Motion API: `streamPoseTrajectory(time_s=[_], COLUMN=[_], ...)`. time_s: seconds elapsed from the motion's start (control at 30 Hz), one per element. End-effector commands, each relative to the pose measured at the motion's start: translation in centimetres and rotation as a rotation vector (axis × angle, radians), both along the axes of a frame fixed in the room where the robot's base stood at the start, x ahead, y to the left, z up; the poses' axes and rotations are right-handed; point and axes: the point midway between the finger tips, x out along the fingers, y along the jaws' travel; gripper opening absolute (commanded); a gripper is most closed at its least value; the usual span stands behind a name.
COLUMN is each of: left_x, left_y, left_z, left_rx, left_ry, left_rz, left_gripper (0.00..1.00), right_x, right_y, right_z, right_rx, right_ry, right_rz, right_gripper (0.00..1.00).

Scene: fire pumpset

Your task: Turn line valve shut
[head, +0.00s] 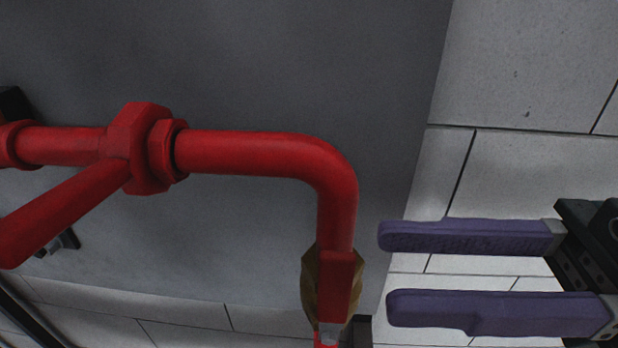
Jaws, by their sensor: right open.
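A red pipe (252,153) runs across the head view and bends downward at the right. At its lower end is a brass valve body (311,283) with a red lever handle (336,287) in front of it, seen nearly in line with the pipe. My right gripper (385,272) comes in from the right with two purple fingers apart and nothing between them. Its fingertips are just right of the valve in the picture; the depth gap between them is hard to tell. The valve's lower part is cut by the picture's edge. My left gripper does not show.
A red hex fitting (140,148) joins the pipe at the left, with another red pipe (68,208) slanting off it. A grey panel (270,60) lies behind the pipes. Pale tiles (540,65) fill the right and bottom, with clear room around my right gripper.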

Motion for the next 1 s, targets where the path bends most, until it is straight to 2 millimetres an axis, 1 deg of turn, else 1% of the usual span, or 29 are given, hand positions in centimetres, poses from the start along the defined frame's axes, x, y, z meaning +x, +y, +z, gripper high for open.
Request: streamPoseTrajectory(time_s=[0.03,0.2,0.3,0.4,0.57,0.8,1.0], left_x=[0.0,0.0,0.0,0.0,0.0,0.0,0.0], left_y=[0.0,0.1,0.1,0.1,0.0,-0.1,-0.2], left_z=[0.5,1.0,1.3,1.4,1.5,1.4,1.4], left_rx=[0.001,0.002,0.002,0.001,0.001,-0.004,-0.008], left_ry=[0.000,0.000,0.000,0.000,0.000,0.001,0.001], left_rz=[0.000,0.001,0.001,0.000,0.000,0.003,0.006], left_gripper=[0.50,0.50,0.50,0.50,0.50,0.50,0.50], right_x=[-0.1,-0.1,-0.1,-0.1,-0.1,-0.1,-0.1], right_y=[1.1,4.5,6.1,7.4,8.3,8.3,8.3], right_z=[0.4,0.3,0.3,0.2,0.1,0.0,0.0], right_rx=[0.004,0.004,0.002,0.001,0.000,0.000,0.000], right_ry=[0.001,0.000,0.001,0.001,0.000,-0.001,-0.001], right_rz=[0.005,0.005,0.003,0.002,0.001,-0.001,-0.001], right_gripper=[0.41,0.41,0.41,0.41,0.41,0.41,0.19])
